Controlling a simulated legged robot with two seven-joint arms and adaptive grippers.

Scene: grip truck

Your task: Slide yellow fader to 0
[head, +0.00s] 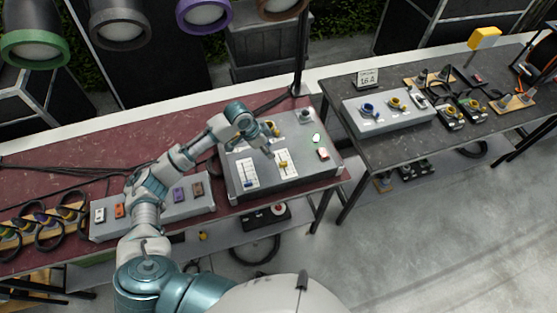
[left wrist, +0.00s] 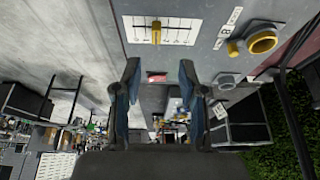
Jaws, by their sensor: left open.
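The yellow fader (head: 283,164) stands near the middle of its white scale plate (head: 289,172) on the grey console (head: 300,183). In the left wrist view the yellow fader (left wrist: 156,32) shows upright at the top, near mid-scale; the scale figures are too small to read. My left gripper (head: 268,152) is just above the console, behind and left of the fader. In its wrist view the left gripper (left wrist: 158,75) is open and empty, its fingers pointing toward the fader plate and apart from the fader. My right gripper is out of view.
A blue fader (head: 249,184) on its own plate is left of the yellow one. A yellow round knob (left wrist: 262,42) stands beside the plate. A red-capped switch (head: 323,153) is at the console's right. A smaller grey box (head: 368,112) stands on the right table.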

